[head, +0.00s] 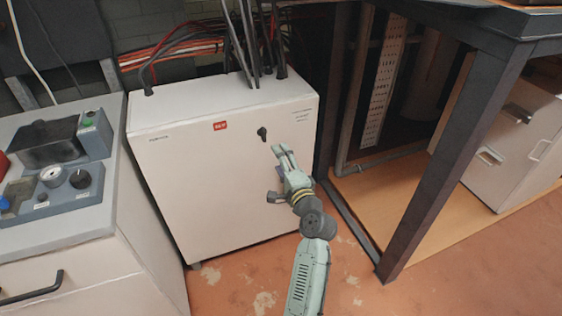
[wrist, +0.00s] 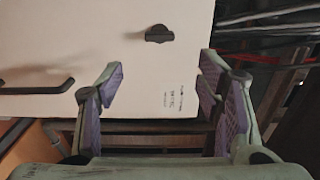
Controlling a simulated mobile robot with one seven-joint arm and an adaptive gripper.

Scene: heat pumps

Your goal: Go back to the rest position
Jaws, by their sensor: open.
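My gripper (head: 277,160) is in front of the right part of a white cabinet (head: 200,180), below and to the right of a small black knob (head: 263,133). In the wrist view my gripper (wrist: 162,95) has its purple-padded fingers spread wide with nothing between them. The black knob (wrist: 159,34) shows there on the pale panel (wrist: 60,40), beyond the fingertips and apart from them. My arm reaches up from the bottom of the head view.
A grey control console (head: 60,190) stands at the left. A dark metal frame table (head: 450,150) stands at the right, with a white drawer unit (head: 510,150) under it. Cables (head: 190,45) run behind the cabinet. The reddish floor (head: 250,285) is bare in front.

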